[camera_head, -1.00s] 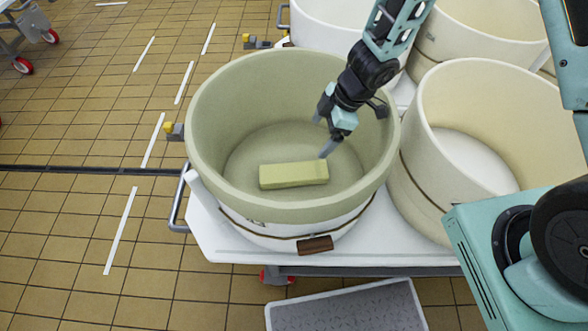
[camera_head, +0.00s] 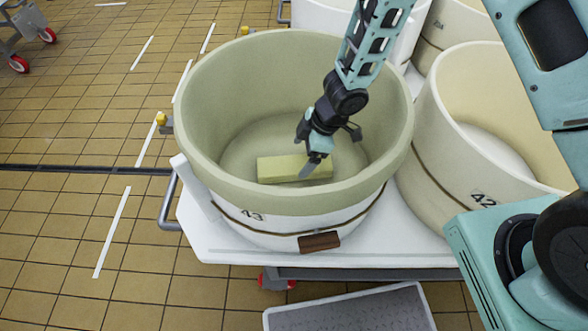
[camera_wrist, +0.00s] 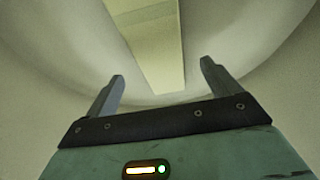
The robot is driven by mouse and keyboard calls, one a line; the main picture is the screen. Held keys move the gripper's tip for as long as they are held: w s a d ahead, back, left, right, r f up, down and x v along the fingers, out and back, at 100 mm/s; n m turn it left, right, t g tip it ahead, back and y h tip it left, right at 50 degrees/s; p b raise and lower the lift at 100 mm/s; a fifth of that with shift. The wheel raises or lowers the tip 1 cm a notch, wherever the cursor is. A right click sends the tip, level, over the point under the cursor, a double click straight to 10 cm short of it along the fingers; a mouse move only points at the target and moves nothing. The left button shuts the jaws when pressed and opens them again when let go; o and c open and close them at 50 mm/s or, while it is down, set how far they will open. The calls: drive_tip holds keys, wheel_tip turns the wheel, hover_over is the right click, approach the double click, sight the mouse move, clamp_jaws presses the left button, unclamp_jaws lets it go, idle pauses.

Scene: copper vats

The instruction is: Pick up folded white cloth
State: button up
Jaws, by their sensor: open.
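The folded cloth (camera_head: 280,168) appears as a pale yellow-green rectangular block lying on the floor of the deep round vat (camera_head: 215,185) numbered 43. My gripper (camera_head: 304,150) is inside this vat, open and empty, and one finger covers part of the block's right side in the head view. In the wrist view the cloth (camera_wrist: 152,40) is a long pale strip reaching down from the top edge, beyond the gap between my open fingertips (camera_wrist: 162,70). The fingers do not appear to touch it; the exact height above it is unclear.
The vat's high wall surrounds my gripper. A second cream vat (camera_head: 446,145) stands close on the right, and more vats stand behind. The vats rest on a white platform (camera_head: 225,242). A grey tray-like surface (camera_head: 350,310) lies in front.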

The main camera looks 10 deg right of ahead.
sight(295, 164)
drive_tip(key=b+x, duration=0.1)
drive_tip(key=x, duration=0.3)
drive_tip(key=shift+f, duration=0.35)
drive_tip(key=shift+a, duration=0.1)
drive_tip(key=c, duration=1.2)
